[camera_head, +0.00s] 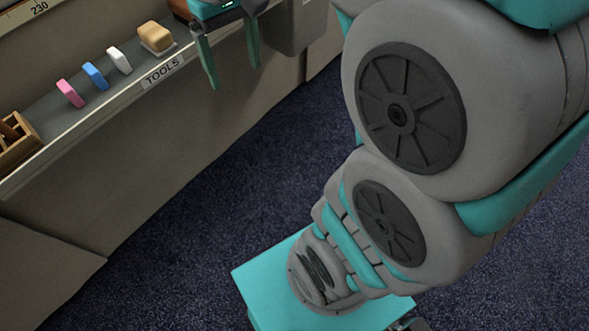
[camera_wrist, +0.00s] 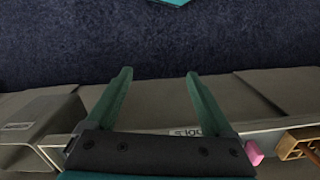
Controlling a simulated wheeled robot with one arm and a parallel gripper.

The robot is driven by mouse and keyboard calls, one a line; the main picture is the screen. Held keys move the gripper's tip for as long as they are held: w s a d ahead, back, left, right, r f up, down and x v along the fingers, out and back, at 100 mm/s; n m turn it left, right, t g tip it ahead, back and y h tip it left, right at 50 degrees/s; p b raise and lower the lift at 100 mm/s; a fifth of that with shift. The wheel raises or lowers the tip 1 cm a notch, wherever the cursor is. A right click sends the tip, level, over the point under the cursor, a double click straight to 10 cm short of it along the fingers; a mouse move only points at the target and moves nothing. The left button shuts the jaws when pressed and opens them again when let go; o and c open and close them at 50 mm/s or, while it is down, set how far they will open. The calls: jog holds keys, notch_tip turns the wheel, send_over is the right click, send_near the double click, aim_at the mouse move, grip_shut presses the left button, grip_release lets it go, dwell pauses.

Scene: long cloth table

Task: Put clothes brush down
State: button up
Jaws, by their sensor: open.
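My gripper (camera_head: 233,76) is open, with nothing between its green fingers. It hangs at the shelf's front edge, right of the TOOLS label, with its fingertips over the front side. The wrist view also shows my gripper (camera_wrist: 158,72) open and empty, with dark carpet beyond the tips. A brown thing (camera_head: 180,9) shows just behind my gripper at the top of the head view. It is mostly hidden, and I cannot tell whether it is the clothes brush. No clothes brush is clearly visible in either view.
On the grey shelf (camera_head: 62,123) stand a tan block (camera_head: 156,37), a white block (camera_head: 119,60), a blue block (camera_head: 95,76), a pink block (camera_head: 70,93) and a wooden box (camera_head: 14,141). A grey bin (camera_head: 296,28) is right of my gripper. The carpet is clear.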

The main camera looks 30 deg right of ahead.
jog(key=s+f, duration=0.5)
jog(key=s, duration=0.4)
jog(key=s+f+m+g, duration=0.1)
jog(key=s+f, duration=0.5)
jog(key=s, duration=0.3)
jog(key=shift+d+m, duration=0.3)
jog(key=shift+o, duration=0.3)
jog(key=shift+s+r, duration=0.1)
